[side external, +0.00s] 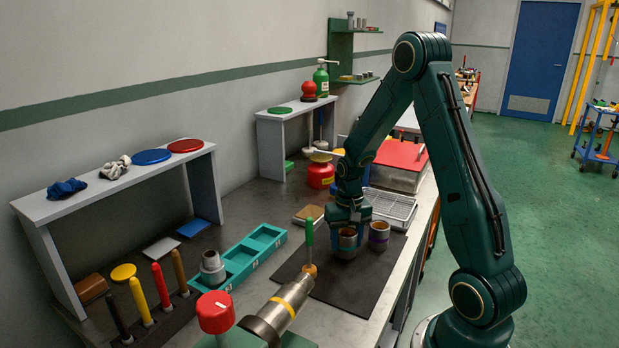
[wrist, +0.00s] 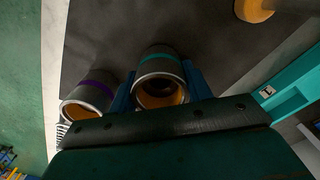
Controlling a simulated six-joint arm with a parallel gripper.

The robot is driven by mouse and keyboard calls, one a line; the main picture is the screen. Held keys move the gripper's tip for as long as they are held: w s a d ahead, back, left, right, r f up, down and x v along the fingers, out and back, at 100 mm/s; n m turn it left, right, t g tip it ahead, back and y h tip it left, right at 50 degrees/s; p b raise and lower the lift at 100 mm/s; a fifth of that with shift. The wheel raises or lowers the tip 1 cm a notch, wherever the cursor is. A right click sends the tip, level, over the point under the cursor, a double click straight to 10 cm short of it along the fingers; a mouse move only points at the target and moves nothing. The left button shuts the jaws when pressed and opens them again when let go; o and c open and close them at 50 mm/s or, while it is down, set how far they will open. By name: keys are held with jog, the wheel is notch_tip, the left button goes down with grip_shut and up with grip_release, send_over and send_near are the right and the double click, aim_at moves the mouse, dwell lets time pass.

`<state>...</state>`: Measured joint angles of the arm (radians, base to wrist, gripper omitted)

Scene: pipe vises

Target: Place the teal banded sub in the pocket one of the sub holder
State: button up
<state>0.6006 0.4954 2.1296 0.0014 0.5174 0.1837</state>
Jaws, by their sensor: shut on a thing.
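The teal banded sub (side external: 347,243) is a short grey hollow cylinder with a coppery inside, upright at the dark mat. My gripper (side external: 347,222) is shut on it from above. In the wrist view the sub (wrist: 160,72) sits between the blue fingers of my gripper (wrist: 160,90), its teal band showing. I cannot tell whether its base touches the mat. The sub holder (side external: 240,257) is a teal tray with several rectangular pockets, left of the mat. Its corner shows at the right of the wrist view (wrist: 285,97).
A purple banded sub (side external: 379,235) stands close beside the held one. A grey stepped fitting (side external: 212,268) stands at the holder's near end. A vise with a grey pipe (side external: 285,305) and a green-handled tool (side external: 309,245) is in front. The dark mat (side external: 345,290) is mostly clear.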

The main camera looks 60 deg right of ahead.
jog(key=shift+f, duration=0.3)
jog(key=shift+f, duration=0.15)
jog(key=o, duration=1.2)
jog(key=shift+c, duration=0.2)
notch_tip(320, 180, up, 12)
dwell(0.4)
